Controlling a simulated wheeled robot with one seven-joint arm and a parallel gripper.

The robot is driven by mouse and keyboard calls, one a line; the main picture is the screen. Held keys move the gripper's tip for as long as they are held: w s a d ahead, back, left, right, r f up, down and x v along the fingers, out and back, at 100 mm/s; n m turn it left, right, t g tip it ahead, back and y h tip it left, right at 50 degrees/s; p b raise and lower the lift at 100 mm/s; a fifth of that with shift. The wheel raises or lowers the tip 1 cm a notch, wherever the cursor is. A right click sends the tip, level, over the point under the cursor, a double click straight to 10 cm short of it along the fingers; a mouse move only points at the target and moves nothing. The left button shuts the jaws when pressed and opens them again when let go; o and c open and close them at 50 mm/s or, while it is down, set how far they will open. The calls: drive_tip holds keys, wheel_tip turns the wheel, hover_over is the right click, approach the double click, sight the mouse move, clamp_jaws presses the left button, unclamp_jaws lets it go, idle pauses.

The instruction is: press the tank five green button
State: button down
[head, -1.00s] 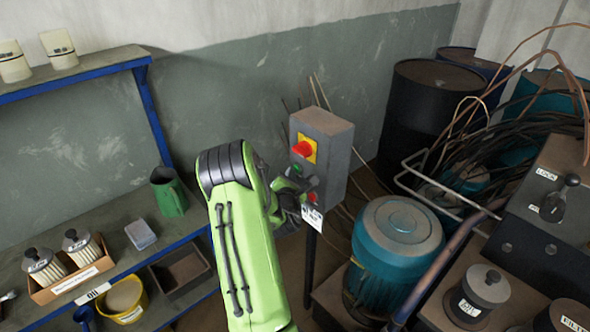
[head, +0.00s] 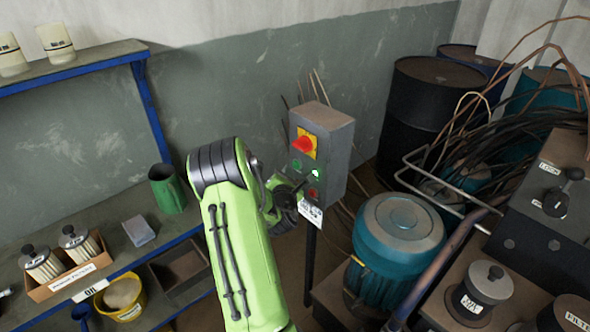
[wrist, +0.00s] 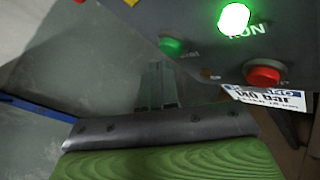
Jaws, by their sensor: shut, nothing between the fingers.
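The grey control box (head: 338,150) stands on a post in the middle of the head view. Its green button (head: 296,164) sits on the front face below a red knob on a yellow plate (head: 303,146). The green button also shows in the wrist view (wrist: 171,46), left of a brightly lit green lamp (wrist: 234,18) and a red button (wrist: 263,73). My gripper (head: 299,186) is shut and empty, in front of the box and below the green button. In the wrist view its fingers (wrist: 157,85) appear just below the button, with a visible gap.
A white label (head: 310,212) hangs at the box's lower edge; its text is only partly readable. A teal motor-like tank (head: 398,240) stands right of the post. Shelves (head: 105,225) are at left; drums (head: 425,110) and tangled cables are at right. The wall behind is bare.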

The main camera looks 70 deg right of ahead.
drive_tip(key=shift+w+a, duration=0.1)
drive_tip(key=shift+a, duration=0.05)
drive_tip(key=a+b, duration=0.1)
drive_tip(key=b, duration=0.1)
drive_tip(key=w+a+b, duration=0.1)
drive_tip(key=a, duration=0.1)
drive_tip(key=w+a+b, duration=0.1)
drive_tip(key=b, duration=0.1)
drive_tip(key=shift+w+a+b, duration=0.15)
drive_tip(key=shift+a+b, duration=0.1)
drive_tip(key=shift+b, duration=0.1)
idle(0.8)
